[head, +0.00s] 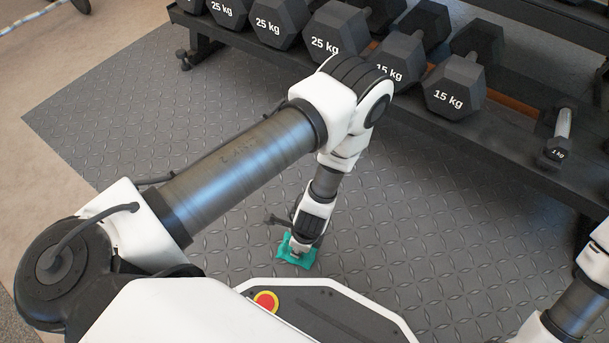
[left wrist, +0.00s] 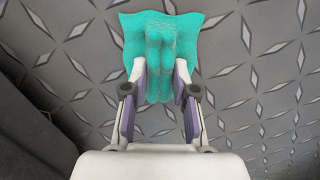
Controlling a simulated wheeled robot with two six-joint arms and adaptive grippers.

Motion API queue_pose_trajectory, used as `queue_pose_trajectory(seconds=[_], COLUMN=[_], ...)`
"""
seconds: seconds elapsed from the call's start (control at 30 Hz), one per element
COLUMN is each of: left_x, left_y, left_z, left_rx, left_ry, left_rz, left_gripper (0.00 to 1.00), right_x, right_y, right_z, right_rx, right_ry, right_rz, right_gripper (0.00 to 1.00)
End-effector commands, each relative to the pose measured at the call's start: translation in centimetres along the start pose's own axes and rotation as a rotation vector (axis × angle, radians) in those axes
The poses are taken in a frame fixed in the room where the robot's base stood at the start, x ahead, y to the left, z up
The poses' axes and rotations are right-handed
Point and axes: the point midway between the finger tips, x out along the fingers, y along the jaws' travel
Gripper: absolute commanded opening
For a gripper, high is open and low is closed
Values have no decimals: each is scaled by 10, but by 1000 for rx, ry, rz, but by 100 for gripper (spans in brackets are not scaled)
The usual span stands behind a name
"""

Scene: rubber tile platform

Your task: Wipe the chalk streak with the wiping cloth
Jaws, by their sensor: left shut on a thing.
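The wiping cloth (head: 295,252) is teal and lies bunched on the grey rubber tile in the head view, in front of my base. My left gripper (head: 298,246) points down and is shut on it. In the left wrist view the cloth (left wrist: 160,50) is pinched into folds between the two fingers of the left gripper (left wrist: 160,82), and its flat part spreads beyond the fingertips. I cannot make out a chalk streak in either view; the arm, gripper and cloth cover part of the tile. My right gripper is outside the views; only part of the right arm shows at the right edge.
A dark rack (head: 400,115) with several dumbbells (head: 340,33) stands along the back of the platform. A small dumbbell (head: 560,140) is on its right part. The diamond-patterned rubber tile (head: 420,220) is clear to the right of the cloth.

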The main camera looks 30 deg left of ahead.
Motion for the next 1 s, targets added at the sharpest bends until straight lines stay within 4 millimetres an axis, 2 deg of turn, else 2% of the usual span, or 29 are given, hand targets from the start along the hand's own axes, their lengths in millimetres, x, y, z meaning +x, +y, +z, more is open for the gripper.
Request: queue_pose_trajectory(seconds=[0.03,0.1,0.23,0.6,0.9,1.0], left_x=[5,5,3,-1,-2,-10], left_y=[-2,-4,-5,4,4,4], left_z=[6,14,19,-17,-19,-18], left_rx=[-4,-3,0,3,0,0], left_ry=[-1,0,0,0,0,0], left_rz=[0,0,0,0,0,0], left_gripper=[0,0,0,0,0,0], right_x=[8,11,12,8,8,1], right_y=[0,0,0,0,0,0], right_z=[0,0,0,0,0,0], right_rx=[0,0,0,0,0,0], right_ry=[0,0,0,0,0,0], right_rz=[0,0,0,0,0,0], right_gripper=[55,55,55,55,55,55])
